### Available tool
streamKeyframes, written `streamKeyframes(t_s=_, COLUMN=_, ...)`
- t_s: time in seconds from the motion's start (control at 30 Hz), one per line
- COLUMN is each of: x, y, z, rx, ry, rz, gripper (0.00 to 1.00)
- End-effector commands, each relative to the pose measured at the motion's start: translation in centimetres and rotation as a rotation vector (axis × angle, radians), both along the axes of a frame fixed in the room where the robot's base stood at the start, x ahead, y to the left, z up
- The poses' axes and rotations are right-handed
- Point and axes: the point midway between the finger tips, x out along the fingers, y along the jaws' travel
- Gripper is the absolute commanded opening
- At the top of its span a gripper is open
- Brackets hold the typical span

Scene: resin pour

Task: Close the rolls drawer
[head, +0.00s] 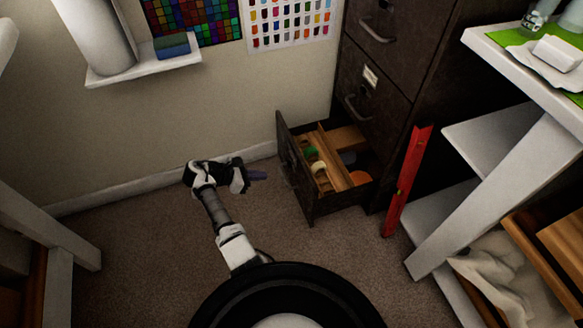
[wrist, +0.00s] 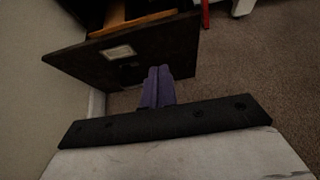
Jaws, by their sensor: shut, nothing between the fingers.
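The rolls drawer (head: 302,179) is the bottom drawer of a dark metal filing cabinet (head: 378,75). It stands pulled out, with wooden dividers and several small rolls inside. In the wrist view its front (wrist: 130,50) shows a pale label plate and a dark handle below it. My gripper (head: 258,176) is just left of the drawer front, low over the carpet and pointing at it. In the wrist view its purple fingers (wrist: 158,86) are together and empty. They overlap the lower part of the drawer front; I cannot tell whether they touch it.
A red level (head: 407,182) leans upright to the right of the drawer. A white shelf unit (head: 495,135) stands farther right, with a cloth (head: 500,272) low in it. A wall shelf (head: 145,64) is at upper left. The carpet left of the drawer is mostly clear.

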Motion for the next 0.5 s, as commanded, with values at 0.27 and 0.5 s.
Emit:
streamKeyframes(t_s=0.27, x=0.2, y=-2.9, z=-1.9, rx=-0.021, ry=0.026, rz=-0.016, gripper=0.00)
streamKeyframes(t_s=0.5, x=1.7, y=-7.1, z=-4.6, rx=-0.018, ry=0.024, rz=-0.015, gripper=0.00)
